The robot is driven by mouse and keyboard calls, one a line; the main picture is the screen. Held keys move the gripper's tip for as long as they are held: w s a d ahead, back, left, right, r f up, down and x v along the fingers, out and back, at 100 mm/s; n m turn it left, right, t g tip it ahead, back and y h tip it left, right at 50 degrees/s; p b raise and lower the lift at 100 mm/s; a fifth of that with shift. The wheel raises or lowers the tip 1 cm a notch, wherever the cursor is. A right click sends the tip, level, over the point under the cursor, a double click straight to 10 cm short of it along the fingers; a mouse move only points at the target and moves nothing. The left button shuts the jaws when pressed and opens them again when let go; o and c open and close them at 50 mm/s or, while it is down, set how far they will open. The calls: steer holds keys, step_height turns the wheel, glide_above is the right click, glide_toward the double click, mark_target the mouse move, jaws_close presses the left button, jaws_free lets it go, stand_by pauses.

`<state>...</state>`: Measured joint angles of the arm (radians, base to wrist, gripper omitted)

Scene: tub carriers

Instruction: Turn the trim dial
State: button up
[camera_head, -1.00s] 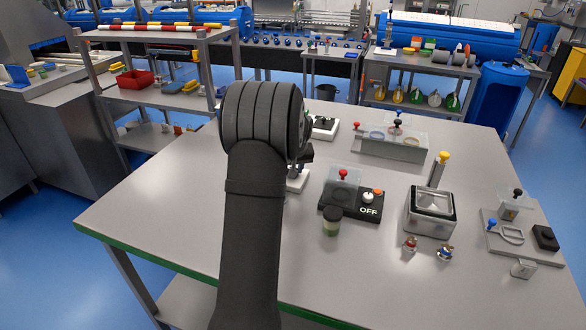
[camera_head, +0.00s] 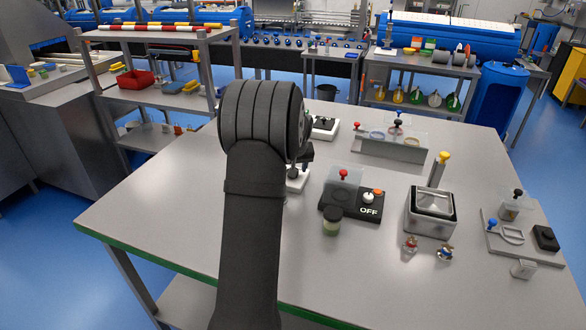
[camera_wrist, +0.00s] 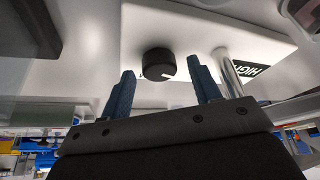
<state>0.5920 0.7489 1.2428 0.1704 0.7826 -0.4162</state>
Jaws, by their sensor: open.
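The trim dial is a round black knob (camera_wrist: 158,64) with a small white mark, on a white panel (camera_wrist: 205,22) in the wrist view. My gripper (camera_wrist: 164,73) is open, its two blue fingers on either side of the knob in the picture. I cannot tell whether they touch it. A black HIGH label (camera_wrist: 250,70) lies right of the knob. In the head view my arm hides the dial, and only part of a white base (camera_head: 298,180) shows beside it.
A metal post (camera_wrist: 228,68) stands close to the right finger in the wrist view. The table's front left (camera_head: 150,215) is clear.

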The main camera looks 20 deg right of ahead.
steer(key=v, duration=1.7)
steer(key=shift+f, duration=0.2)
steer(key=x, duration=1.7)
steer(key=shift+w, duration=0.15)
steer(key=shift+f, duration=0.35)
steer(key=shift+d+r+n, duration=0.1)
steer(key=shift+r+n, duration=0.2)
steer(key=shift+n, duration=0.3)
steer(key=n+y, duration=0.2)
steer(key=n, duration=0.2)
steer(key=shift+d, duration=0.15)
steer(key=n+y, duration=0.1)
steer(key=n, duration=0.4)
steer(key=shift+d+y, duration=0.1)
steer(key=shift+y, duration=0.3)
steer(key=shift+s+d+r+g, duration=0.1)
steer(key=shift+s+d+r, duration=0.1)
steer(key=shift+r, duration=0.4)
steer(key=shift+s+d+r+g, duration=0.1)
steer(key=shift+s+r, duration=0.1)
steer(key=shift+r, duration=0.45)
steer(key=shift+s+d+r+g, duration=0.1)
steer(key=shift+s+r, duration=0.1)
steer(key=shift+r, duration=0.4)
